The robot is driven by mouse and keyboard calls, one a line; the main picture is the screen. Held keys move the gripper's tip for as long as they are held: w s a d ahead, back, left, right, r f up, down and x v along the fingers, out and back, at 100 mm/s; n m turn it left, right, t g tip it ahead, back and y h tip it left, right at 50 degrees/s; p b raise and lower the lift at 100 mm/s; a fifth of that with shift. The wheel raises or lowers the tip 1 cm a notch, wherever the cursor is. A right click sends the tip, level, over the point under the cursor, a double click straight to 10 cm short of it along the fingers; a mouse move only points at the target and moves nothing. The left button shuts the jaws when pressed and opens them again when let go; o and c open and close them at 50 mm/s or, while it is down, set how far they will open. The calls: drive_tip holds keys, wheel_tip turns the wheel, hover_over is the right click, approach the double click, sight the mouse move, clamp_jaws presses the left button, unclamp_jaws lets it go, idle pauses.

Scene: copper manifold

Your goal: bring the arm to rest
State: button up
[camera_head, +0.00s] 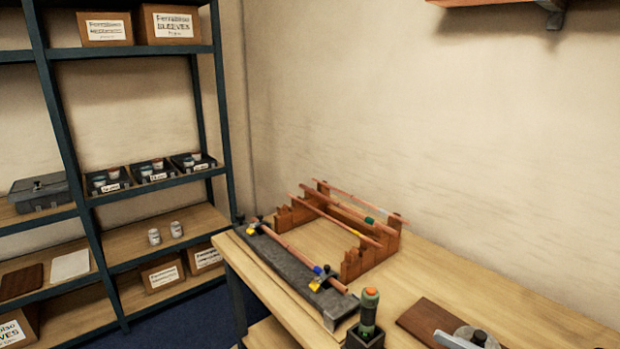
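My gripper and arm are not in the head camera view, so I cannot see whether the gripper is open or shut. On the workbench (480,297), a copper pipe (300,256) lies along a dark grey bar fixture (275,265), held by yellow-and-black clamps at its near and far ends. A small blue mark shows on the pipe near the closer clamp. Behind it, a wooden rack (352,262) with notched ends carries several copper pipes (337,221).
A green-handled tool (368,308) stands in a dark holder at the bench's front edge. A brown board (430,318) with a grey tool lies right of it. A metal shelf (140,186) with boxes and small bins stands at left. A wall bracket hangs at top right.

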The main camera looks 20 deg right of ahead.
drive_tip(key=s+a+f+n+g+h+b, duration=0.1)
drive_tip(key=a+n+g+h+b, duration=0.3)
drive_tip(key=a+n, duration=0.7)
drive_tip(key=s+a+f+n+g+h+b, duration=0.2)
drive_tip(key=s+a+n+g+h+b, duration=0.1)
drive_tip(key=a+n, duration=0.8)
drive_tip(key=a+g+h+b, duration=0.1)
drive_tip(key=a+g+h, duration=0.1)
drive_tip(key=h, duration=0.1)
drive_tip(key=shift+b, duration=0.3)
drive_tip(key=shift+s+a, duration=0.1)
